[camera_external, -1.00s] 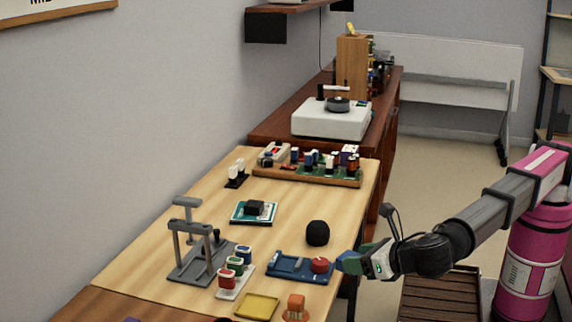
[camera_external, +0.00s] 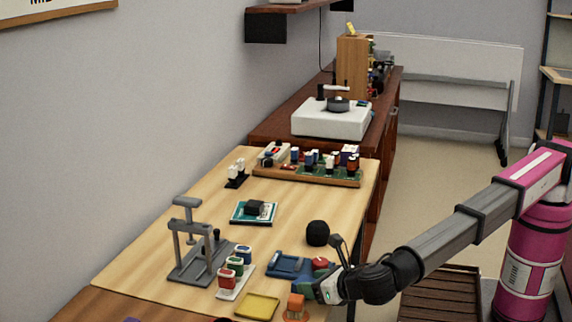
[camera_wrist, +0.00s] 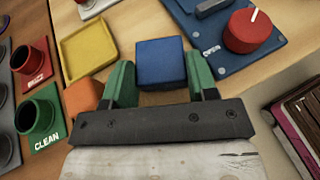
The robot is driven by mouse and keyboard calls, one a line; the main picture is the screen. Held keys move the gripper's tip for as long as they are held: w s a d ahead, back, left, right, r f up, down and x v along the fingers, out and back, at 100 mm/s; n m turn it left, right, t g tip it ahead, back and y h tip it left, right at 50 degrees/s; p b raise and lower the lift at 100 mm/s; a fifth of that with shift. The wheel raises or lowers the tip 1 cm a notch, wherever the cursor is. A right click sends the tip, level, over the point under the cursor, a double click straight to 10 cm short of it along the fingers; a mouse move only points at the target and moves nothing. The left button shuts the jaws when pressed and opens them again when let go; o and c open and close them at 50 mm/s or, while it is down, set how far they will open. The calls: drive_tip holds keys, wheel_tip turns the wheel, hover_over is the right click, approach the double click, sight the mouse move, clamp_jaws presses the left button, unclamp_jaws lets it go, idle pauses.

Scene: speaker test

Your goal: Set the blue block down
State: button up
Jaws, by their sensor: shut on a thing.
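The blue block (camera_wrist: 161,62) sits between the green fingers of my gripper (camera_wrist: 159,80) in the wrist view, and the fingers are shut on it. In the external view my gripper (camera_external: 308,284) is at the table's right edge, just in front of the blue plate with the red knob. The block cannot be made out there. In the wrist view a shallow yellow tray (camera_wrist: 88,48) lies just left of the block. The tray also shows in the external view (camera_external: 257,306). I cannot tell whether the block touches the table.
The blue plate (camera_wrist: 212,32) with its red knob (camera_wrist: 248,32) is close on the right. An orange piece (camera_wrist: 82,96) is beside my left finger. Red (camera_wrist: 28,60) and green (camera_wrist: 38,112) cups stand farther left. A black round object (camera_external: 317,233) stands behind the plate.

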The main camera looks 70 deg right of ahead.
drive_tip(key=shift+f, duration=0.3)
drive_tip(key=shift+f, duration=0.15)
drive_tip(key=o, duration=1)
drive_tip(key=shift+c, duration=0.2)
drive_tip(key=shift+s+a+r, duration=0.15)
drive_tip(key=shift+s+r, duration=0.1)
drive_tip(key=shift+s, duration=0.05)
drive_tip(key=v, duration=1.1)
drive_tip(key=shift+s+a+r, duration=0.1)
